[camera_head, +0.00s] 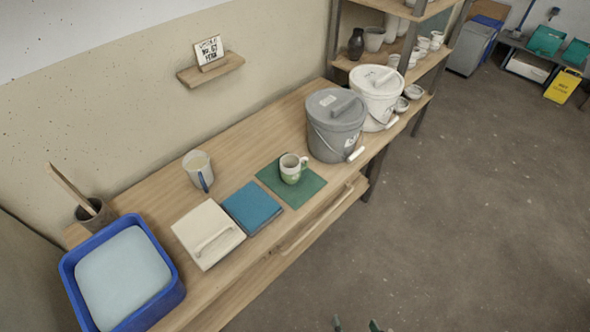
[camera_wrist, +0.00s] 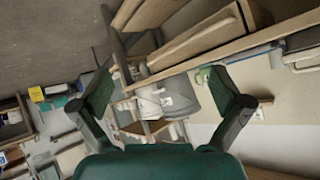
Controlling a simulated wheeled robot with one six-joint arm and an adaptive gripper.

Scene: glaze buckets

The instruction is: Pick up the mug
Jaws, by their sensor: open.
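The mug (camera_head: 293,169) is cream and green and stands upright on a green mat (camera_head: 268,176) on the wooden bench. In the wrist view a small pale green shape (camera_wrist: 203,75), probably the mug, shows at the bench edge beside my right finger. My gripper (camera_wrist: 160,80) is open, with nothing between its two dark green fingers. In the head view only the fingertips of my gripper (camera_head: 356,326) show at the bottom edge, over the floor, well apart from the mug.
A grey lidded bucket (camera_head: 334,128) and a white one (camera_head: 376,95) stand right of the mug. Left are a blue cloth-like square (camera_head: 252,207), a white handled slab (camera_head: 208,233), a jug (camera_head: 197,165) and a blue tub (camera_head: 172,292). The floor in front is clear.

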